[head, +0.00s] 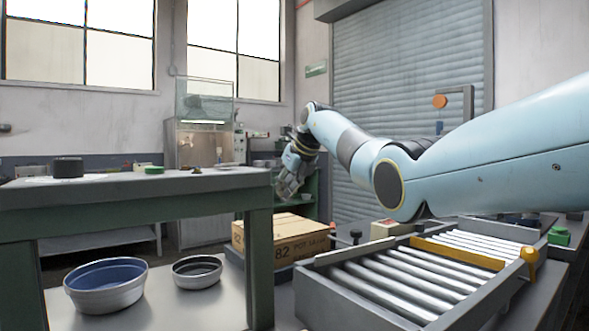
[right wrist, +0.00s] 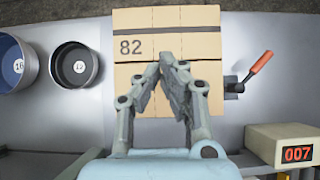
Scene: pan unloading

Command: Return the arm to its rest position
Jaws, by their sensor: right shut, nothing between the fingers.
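My right arm reaches in from the right in the head view. Its gripper (head: 289,183) hangs in the air above and behind the cardboard box (head: 285,240). In the right wrist view the gripper (right wrist: 168,62) is shut with nothing between its fingers, and the box (right wrist: 200,45), marked 82, lies below it. My left gripper is not in view.
A roller conveyor (head: 318,262) lies at the right front. A green workbench (head: 258,265) stands left, with a large blue-lined pan (head: 105,302) and a smaller dark pan (head: 197,283) on its lower shelf. The right wrist view shows an orange-handled tool (right wrist: 261,63) and a display unit (right wrist: 285,140).

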